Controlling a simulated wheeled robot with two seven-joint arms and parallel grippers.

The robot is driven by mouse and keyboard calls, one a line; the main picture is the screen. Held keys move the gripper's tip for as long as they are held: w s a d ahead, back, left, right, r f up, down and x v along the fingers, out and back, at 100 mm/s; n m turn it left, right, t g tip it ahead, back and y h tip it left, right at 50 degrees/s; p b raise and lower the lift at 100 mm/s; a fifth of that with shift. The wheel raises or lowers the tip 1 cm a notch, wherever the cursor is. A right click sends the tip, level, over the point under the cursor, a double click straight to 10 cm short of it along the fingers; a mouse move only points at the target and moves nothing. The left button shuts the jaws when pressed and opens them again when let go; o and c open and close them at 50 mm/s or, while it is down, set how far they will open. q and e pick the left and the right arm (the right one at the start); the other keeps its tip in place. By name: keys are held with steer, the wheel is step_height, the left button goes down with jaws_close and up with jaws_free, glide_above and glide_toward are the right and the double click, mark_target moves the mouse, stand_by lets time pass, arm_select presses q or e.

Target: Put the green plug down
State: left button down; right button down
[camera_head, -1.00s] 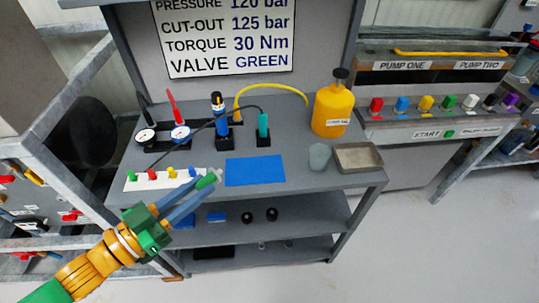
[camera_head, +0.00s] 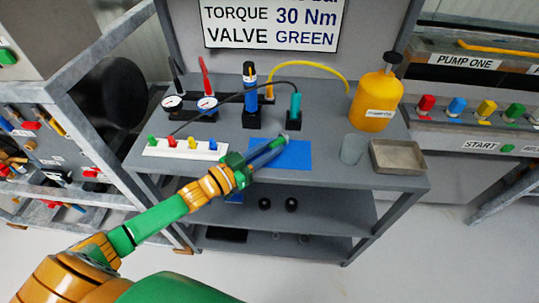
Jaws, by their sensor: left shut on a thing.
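My left gripper (camera_head: 274,145) reaches in from the left, its blue fingers shut on a small green plug (camera_head: 285,137). The plug is at the fingertips and mostly hidden by them. The gripper and plug are over the blue mat (camera_head: 297,157) on the grey bench; I cannot tell whether the plug touches the mat. A white rack (camera_head: 206,150) to the left holds several small coloured plugs, with another green one at its left end. My right gripper is not in view.
Behind the mat stand a blue-black tool (camera_head: 249,90) and a teal-handled tool (camera_head: 295,105) in black holders. A clear cup (camera_head: 353,149), a metal tray (camera_head: 398,157) and a yellow bottle (camera_head: 377,103) stand on the right. The right part of the mat is bare.

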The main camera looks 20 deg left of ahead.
arm_select(q)
steer(key=shift+f, duration=0.6)
steer(key=shift+f+b, duration=0.45)
steer(key=shift+f, duration=0.15)
steer(key=c, duration=0.7)
jaws_free()
steer(key=shift+r, duration=0.2)
steer(key=shift+r+p, duration=0.6)
steer(key=shift+p, duration=0.1)
steer(key=v, duration=1.2)
steer(key=shift+f+p, duration=0.1)
steer(key=shift+p, duration=0.2)
